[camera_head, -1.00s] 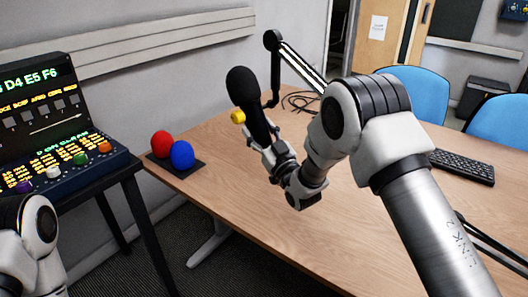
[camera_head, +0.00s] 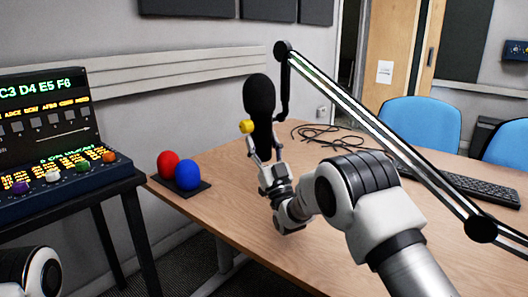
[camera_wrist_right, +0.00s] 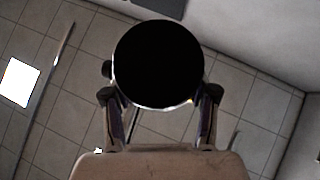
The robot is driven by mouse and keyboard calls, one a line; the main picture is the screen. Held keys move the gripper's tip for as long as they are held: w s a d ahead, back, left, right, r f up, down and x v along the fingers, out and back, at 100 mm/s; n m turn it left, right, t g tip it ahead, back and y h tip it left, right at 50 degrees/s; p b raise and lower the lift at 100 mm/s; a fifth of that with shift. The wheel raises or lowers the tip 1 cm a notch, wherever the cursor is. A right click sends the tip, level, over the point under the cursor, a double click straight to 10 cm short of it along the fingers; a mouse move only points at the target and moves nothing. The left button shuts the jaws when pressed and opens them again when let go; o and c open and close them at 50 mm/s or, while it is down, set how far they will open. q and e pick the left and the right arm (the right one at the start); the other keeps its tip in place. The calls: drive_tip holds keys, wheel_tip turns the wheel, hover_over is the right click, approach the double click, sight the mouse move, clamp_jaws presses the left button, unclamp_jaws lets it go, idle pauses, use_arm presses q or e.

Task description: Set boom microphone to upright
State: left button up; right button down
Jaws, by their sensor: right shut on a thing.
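The black boom microphone (camera_head: 260,98) stands close to vertical in the head view, with its rounded end up and a yellow knob (camera_head: 246,127) at its left side. Its boom arm (camera_head: 365,118) slopes down from an upper joint to the right. My right gripper (camera_head: 265,148) is shut on the microphone's lower part, coming from below. In the right wrist view, the microphone (camera_wrist_right: 158,62) shows as a dark round end between the two fingers. My left gripper is outside the frame; only a link of my left arm shows at the lower left.
A loose cable (camera_head: 330,137) and a keyboard (camera_head: 465,186) lie behind. A lit console (camera_head: 60,170) stands left; blue chairs (camera_head: 408,122) are behind the table.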

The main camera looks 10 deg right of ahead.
drive_tip(key=shift+r, duration=0.1)
idle(0.5)
drive_tip(key=c, duration=0.6)
unclamp_jaws()
drive_tip(key=shift+w, duration=0.1)
drive_tip(key=shift+o, duration=1.4)
drive_tip(key=shift+a, duration=0.2)
drive_tip(key=shift+d+f, duration=0.1)
drive_tip(key=shift+f, duration=0.15)
drive_tip(key=s+d, duration=0.2)
drive_tip(key=s, duration=1)
drive_tip(key=shift+s+d+f, duration=0.2)
drive_tip(key=shift+d+f, duration=0.05)
drive_tip(key=shift+d, duration=0.15)
